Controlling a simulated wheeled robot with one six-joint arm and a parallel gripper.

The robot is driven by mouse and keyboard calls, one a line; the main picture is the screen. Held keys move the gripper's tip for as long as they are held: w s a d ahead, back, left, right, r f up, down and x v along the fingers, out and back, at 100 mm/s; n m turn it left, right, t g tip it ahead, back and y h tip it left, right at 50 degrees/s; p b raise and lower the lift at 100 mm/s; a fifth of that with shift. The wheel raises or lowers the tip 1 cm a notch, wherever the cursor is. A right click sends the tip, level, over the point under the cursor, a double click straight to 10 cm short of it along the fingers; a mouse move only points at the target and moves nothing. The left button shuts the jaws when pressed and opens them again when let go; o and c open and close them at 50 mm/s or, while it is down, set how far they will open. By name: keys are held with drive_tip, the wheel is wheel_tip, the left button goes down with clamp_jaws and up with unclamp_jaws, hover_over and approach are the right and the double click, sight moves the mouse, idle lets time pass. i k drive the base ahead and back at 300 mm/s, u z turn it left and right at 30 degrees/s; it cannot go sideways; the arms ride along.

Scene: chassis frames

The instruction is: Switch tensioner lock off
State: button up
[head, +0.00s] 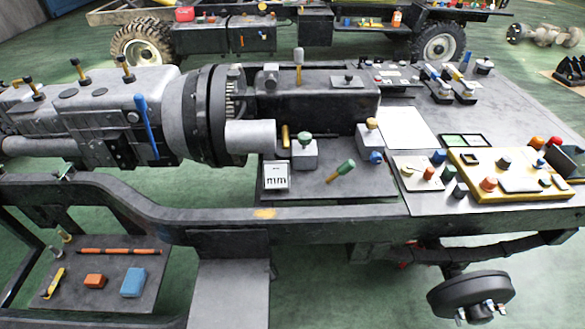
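No control in the head view has a readable tensioner lock label, so I cannot tell which one it is. On the dark plate beside the engine's flywheel stand a grey box with a green knob (305,137) and a grey box with a beige and a blue knob (368,138). A green-handled lever (342,170) leans up to the right in front of them. A small white gauge box (276,177) sits at the plate's left. An upright lever with a beige tip (298,58) rises from the dark housing behind. My gripper is not in view.
The grey engine (90,105) and black flywheel ring (207,115) fill the left. A yellow control panel (510,180) with several knobs lies at right. A lower tray (105,290) holds small tools. A second chassis (290,30) stands behind. Green floor shows at lower right.

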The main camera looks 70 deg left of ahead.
sight(349, 165)
drive_tip(key=u, duration=0.6)
drive_tip(key=i, duration=1.1)
drive_tip(key=u, duration=1.4)
